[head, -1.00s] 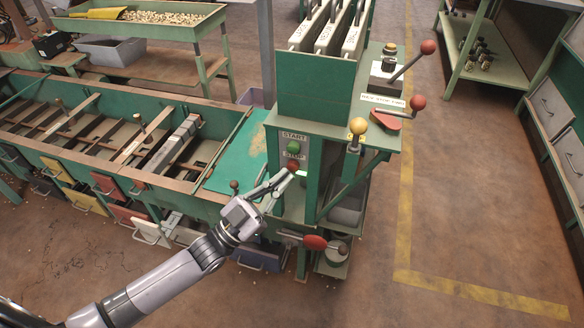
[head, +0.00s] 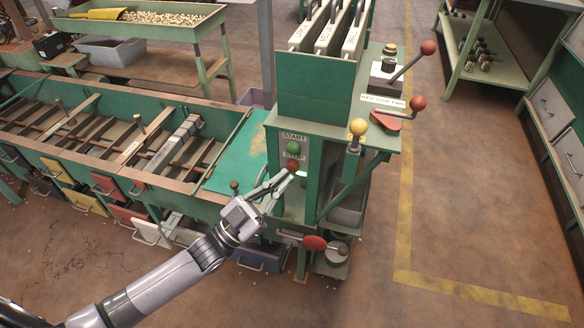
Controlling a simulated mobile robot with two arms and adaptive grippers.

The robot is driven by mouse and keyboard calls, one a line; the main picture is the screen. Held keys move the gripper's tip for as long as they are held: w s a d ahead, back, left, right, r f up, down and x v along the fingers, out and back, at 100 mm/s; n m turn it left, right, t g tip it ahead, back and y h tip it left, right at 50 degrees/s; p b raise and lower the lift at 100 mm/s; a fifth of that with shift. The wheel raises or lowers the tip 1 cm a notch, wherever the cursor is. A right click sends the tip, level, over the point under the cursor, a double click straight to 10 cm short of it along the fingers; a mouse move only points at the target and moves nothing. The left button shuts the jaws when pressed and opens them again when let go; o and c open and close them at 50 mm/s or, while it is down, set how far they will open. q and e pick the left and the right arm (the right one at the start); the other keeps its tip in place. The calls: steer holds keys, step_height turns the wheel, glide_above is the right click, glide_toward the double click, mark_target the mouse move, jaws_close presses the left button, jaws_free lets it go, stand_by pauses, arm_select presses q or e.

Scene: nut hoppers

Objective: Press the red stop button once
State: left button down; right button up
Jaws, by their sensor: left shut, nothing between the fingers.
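The red stop button (head: 293,166) sits on a grey panel on the front of the green machine, below the STOP label (head: 293,155). The green start button (head: 292,148) is just above it. My left gripper (head: 287,176) is shut and empty. Its fingertips are at the lower left edge of the red button and hide a little of it. I cannot tell whether they touch it. My right gripper is not in view.
Yellow-knobbed (head: 358,127) and red-knobbed (head: 417,103) levers stand right of the panel. A red-handled crank (head: 315,243) sticks out below. The green hopper trough (head: 90,130) with drawers fills the left. Open floor (head: 470,210) lies to the right.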

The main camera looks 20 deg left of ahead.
arm_select(q)
steer(key=shift+w, duration=0.4)
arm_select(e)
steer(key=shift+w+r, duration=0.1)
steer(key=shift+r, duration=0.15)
arm_select(q)
steer(key=shift+w, duration=0.15)
